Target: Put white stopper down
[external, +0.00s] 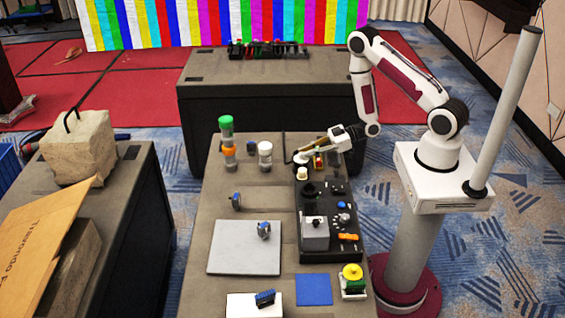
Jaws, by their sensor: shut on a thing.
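My gripper (306,155) reaches in from the right, low over the far end of the black panel (330,253). It is shut on a small white piece, the white stopper (300,158), which shows at its fingertips. The stopper is small here and partly covered by the fingers, so I cannot tell whether it touches what is below. A small pale round part (302,173) stands on the panel just in front of it.
A white-capped jar (265,154) and a green-topped stack (227,140) stand left of the gripper. The panel carries knobs and a grey box (315,235). A grey pad (243,262), a blue square (313,289) and a yellow button (352,272) lie nearer. Bare table (268,200) lies left of the panel.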

